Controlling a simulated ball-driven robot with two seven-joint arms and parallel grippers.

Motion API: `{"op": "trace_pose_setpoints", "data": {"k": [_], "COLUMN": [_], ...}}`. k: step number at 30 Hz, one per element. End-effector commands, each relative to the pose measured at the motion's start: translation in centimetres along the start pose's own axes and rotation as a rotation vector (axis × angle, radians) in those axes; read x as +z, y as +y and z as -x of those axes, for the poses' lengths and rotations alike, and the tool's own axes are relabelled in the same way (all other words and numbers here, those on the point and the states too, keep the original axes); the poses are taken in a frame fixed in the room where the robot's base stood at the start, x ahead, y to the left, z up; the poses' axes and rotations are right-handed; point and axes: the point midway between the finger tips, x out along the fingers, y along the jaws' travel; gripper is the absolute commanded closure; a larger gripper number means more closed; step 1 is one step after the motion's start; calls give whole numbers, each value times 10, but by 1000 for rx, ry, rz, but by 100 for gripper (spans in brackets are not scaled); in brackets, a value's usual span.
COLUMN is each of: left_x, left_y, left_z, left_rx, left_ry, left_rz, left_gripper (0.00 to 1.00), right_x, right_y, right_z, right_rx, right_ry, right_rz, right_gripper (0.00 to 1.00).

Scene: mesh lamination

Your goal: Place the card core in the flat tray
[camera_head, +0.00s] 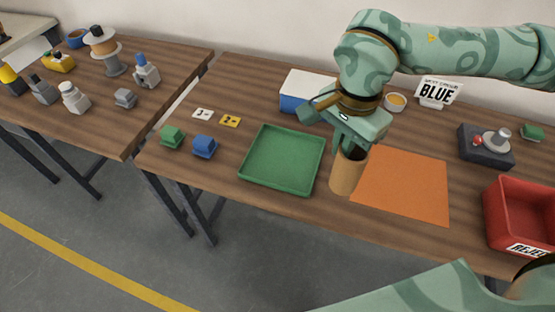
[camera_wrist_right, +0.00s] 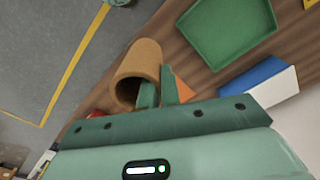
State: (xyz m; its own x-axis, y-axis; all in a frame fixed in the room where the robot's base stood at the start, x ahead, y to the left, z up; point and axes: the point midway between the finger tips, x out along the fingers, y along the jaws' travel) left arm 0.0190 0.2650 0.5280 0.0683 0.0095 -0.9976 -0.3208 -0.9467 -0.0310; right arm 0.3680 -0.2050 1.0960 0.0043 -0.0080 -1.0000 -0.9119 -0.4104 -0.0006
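The card core, a tan cardboard tube (camera_head: 346,175), has its open end up, between the green flat tray and an orange sheet. My right gripper (camera_head: 350,148) is at its upper rim, seemingly pinching the wall, with one finger at the opening. The right wrist view shows the tube (camera_wrist_right: 143,62) and both fingers (camera_wrist_right: 160,91) at its rim. Whether its lower end touches the table is unclear. The flat tray (camera_head: 283,158) is empty, left of the tube; part of it shows in the right wrist view (camera_wrist_right: 228,28). My left gripper is not in view.
The orange sheet (camera_head: 405,183) lies right of the tube. A red bin (camera_head: 520,215) is at the right edge. A blue-and-white box (camera_head: 296,92) stands behind the tray. Green (camera_head: 172,136) and blue (camera_head: 204,146) blocks sit left of it.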

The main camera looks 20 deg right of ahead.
Motion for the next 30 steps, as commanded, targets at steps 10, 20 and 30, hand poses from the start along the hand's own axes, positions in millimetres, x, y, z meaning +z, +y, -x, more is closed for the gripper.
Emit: {"op": "trace_pose_setpoints", "data": {"k": [10, 20, 30], "left_x": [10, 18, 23], "left_y": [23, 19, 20], "left_z": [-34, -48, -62], "left_rx": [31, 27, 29], "left_ry": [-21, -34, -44], "left_rz": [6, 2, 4], "left_gripper": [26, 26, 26], "right_x": [-10, -14, -16], "right_y": [-7, -10, -85], "right_z": [-12, -12, -48], "right_rx": [3, 9, 11], "right_ry": [-1, 0, 1], "right_rz": [-1300, -2018, -2071], "right_gripper": [100, 100, 100]}}
